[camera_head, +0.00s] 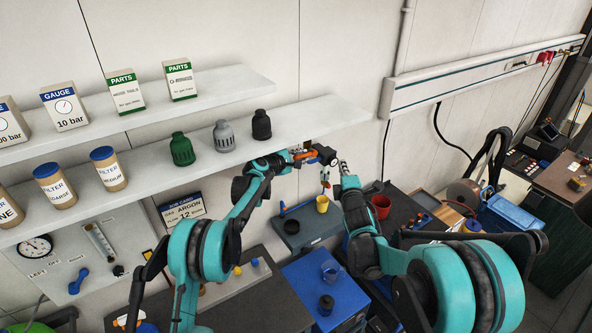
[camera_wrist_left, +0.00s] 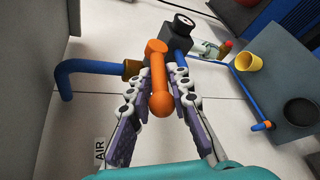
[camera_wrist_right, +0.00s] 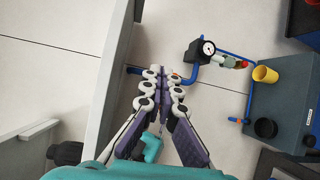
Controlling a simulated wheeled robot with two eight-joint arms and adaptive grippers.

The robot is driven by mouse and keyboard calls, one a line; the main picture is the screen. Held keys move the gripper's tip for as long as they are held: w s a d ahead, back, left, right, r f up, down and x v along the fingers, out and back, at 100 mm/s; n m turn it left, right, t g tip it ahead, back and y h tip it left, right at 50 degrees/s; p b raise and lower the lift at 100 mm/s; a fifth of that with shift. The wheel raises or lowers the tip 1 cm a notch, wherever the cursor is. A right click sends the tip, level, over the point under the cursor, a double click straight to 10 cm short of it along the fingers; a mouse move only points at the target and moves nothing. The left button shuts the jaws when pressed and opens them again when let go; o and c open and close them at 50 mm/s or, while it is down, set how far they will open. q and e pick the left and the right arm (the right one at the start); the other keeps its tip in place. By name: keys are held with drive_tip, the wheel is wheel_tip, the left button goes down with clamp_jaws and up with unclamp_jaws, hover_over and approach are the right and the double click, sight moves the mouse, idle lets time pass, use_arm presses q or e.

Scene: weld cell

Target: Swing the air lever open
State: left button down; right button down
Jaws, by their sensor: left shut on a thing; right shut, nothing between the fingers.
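The air lever is an orange handle (camera_wrist_left: 158,80) on a valve in a blue pipe (camera_wrist_left: 90,68), seen close up in the left wrist view. In the head view the orange lever (camera_head: 303,154) shows under the lower shelf's right end. My left gripper (camera_wrist_left: 160,85) is shut on the lever, with one finger on each side of it. My right gripper (camera_wrist_right: 163,80) is shut and empty. In its own wrist view its fingertips are near the blue pipe; the lever is not clearly visible there. In the head view my right gripper (camera_head: 342,162) is right of the valve.
A dark regulator with a round gauge (camera_wrist_right: 203,50) sits beside the valve. A yellow cup (camera_head: 322,204) and a dark round cup (camera_wrist_right: 265,128) are on the grey bench block (camera_wrist_right: 290,85). The lower shelf (camera_head: 330,112) overhangs on the left with several canisters. A red mug (camera_head: 381,206) stands right.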

drive_tip(key=w+a+f+n+t+y, duration=0.2)
drive_tip(key=a+f+n+y, duration=0.7)
drive_tip(key=a+f+n, duration=0.6)
drive_tip(key=w+r+n, duration=0.1)
drive_tip(key=w+r, duration=0.4)
drive_tip(key=w, duration=0.3)
drive_tip(key=shift+w+a+r+n, duration=0.15)
drive_tip(key=shift+w+a+n, duration=0.1)
drive_tip(key=shift+w+n, duration=0.05)
